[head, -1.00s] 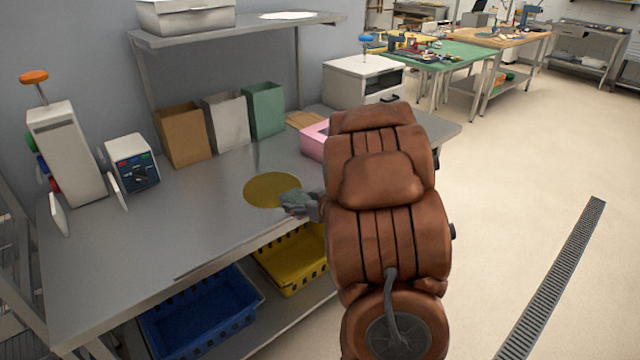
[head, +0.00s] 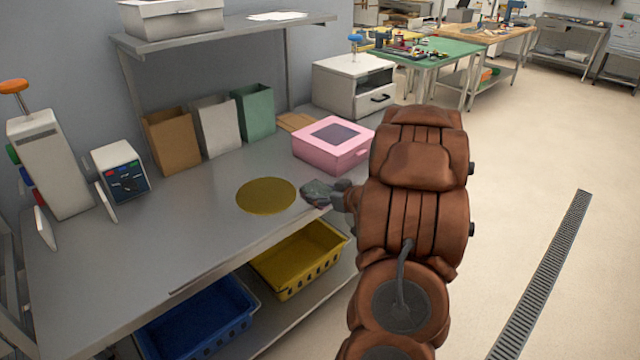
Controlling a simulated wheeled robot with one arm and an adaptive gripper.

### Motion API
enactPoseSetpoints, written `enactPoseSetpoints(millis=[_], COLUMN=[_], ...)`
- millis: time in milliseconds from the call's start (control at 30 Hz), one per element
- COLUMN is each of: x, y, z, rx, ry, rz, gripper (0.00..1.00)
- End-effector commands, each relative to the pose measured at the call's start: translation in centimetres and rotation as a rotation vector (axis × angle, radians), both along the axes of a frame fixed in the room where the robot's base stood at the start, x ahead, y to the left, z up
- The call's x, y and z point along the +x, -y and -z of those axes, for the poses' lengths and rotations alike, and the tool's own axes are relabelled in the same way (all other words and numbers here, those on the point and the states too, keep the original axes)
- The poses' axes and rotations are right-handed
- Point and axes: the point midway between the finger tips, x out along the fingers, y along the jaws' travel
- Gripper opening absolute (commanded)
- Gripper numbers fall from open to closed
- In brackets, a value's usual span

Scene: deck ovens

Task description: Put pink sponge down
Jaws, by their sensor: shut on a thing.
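My gripper (head: 314,193) is low over the grey steel table, near its front edge and just right of the round mustard-yellow mat (head: 266,196). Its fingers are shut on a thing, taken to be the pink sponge. I cannot tell whether the held thing touches the tabletop.
A pink box (head: 326,157) with a dark window stands behind my gripper. Three paper bags (head: 218,126) line the wall. A blue-red panel device (head: 120,172) stands left. Yellow (head: 300,258) and blue (head: 200,318) crates sit below. The tabletop (head: 170,235) left of the mat is clear.

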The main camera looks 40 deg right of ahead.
Motion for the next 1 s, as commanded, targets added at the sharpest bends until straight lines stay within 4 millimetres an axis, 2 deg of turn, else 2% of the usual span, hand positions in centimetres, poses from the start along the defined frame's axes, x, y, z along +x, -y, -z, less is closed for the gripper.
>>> enactPoseSetpoints(millis=[600,800,1000], x=[6.3,7.6,7.9], y=[5.7,7.0,7.3], z=[0.6,0.8,1.3], rx=[-0.002,-0.002,0.000], ry=[0.001,0.002,0.001], rz=[-0.005,-0.005,-0.004], gripper=[0.52,0.52,0.52])
